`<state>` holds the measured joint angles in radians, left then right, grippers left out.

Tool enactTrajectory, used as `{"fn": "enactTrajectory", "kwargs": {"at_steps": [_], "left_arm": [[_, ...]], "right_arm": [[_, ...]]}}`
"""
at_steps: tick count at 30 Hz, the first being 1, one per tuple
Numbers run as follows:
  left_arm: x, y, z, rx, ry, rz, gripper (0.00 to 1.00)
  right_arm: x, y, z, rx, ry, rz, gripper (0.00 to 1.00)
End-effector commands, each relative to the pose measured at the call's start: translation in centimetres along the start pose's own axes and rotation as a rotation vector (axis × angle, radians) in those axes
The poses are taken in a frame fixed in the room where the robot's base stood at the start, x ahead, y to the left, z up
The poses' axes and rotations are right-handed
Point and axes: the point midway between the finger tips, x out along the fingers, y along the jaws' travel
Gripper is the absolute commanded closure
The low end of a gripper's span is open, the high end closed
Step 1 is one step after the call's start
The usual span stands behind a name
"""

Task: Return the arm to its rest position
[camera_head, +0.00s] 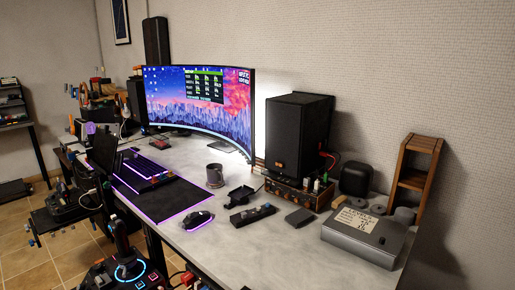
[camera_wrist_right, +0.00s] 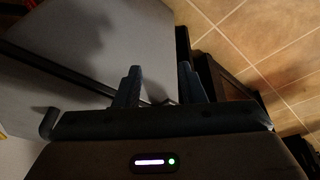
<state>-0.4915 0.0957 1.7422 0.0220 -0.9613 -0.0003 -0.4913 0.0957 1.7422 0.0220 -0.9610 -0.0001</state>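My right gripper (camera_wrist_right: 160,74) shows in the right wrist view. Its two dark fingers stand apart with nothing held between them. Beyond the fingers are a large grey surface, dark bars and a tiled floor. No arm or gripper of mine is clearly visible in the head view, and my left gripper shows in neither view.
The desk (camera_head: 258,232) carries a curved monitor (camera_head: 200,95), a mug (camera_head: 214,175), a mouse (camera_head: 198,220), a speaker (camera_head: 297,133) and a grey box (camera_head: 366,235). A joystick (camera_head: 122,250) stands at the front. Tiled floor (camera_wrist_right: 255,30) shows at the upper right of the wrist view.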

Motion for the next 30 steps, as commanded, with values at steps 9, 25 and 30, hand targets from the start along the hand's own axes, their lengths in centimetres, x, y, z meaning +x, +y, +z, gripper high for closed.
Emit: {"fn": "enactTrajectory", "kwargs": {"at_steps": [9, 25, 30], "left_arm": [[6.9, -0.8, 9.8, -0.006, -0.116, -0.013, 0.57], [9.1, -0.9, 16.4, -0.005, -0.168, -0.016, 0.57], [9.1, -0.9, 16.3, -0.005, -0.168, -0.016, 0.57]], "right_arm": [[6.9, 0.8, 9.8, 0.006, -0.116, 0.013, 0.64], [9.1, 0.9, 16.4, 0.005, -0.168, 0.016, 0.64], [9.1, 0.9, 16.4, 0.005, -0.169, 0.016, 0.64]]}}
